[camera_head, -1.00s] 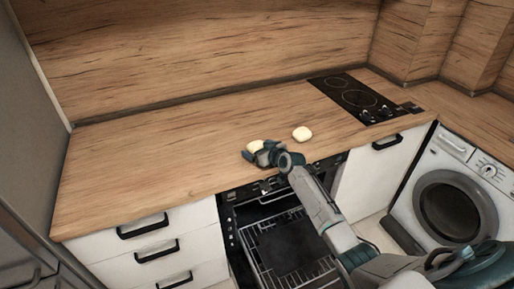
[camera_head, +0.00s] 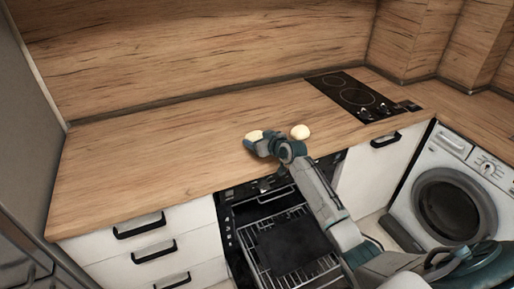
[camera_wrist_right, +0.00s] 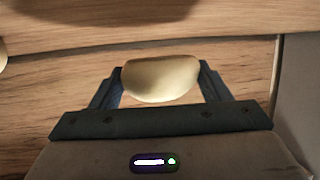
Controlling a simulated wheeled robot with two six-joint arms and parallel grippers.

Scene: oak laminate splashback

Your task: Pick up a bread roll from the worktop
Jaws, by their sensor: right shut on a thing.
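A pale bread roll (camera_head: 254,135) is at the front part of the wooden worktop (camera_head: 160,150). My right gripper (camera_head: 257,141) is shut on this roll, one finger on each side; the gripper hides part of the roll in the head view. In the right wrist view the held roll (camera_wrist_right: 160,79) sits between the two dark fingers. The head view does not show clearly whether the roll touches the worktop. A second pale roll (camera_head: 300,132) lies on the worktop just right of the gripper. My left gripper is not in view.
A black hob (camera_head: 352,95) is set in the worktop at the right. Below the front edge, the oven (camera_head: 285,235) stands open with a rack out. A washing machine (camera_head: 445,195) is at the far right. The left worktop is clear.

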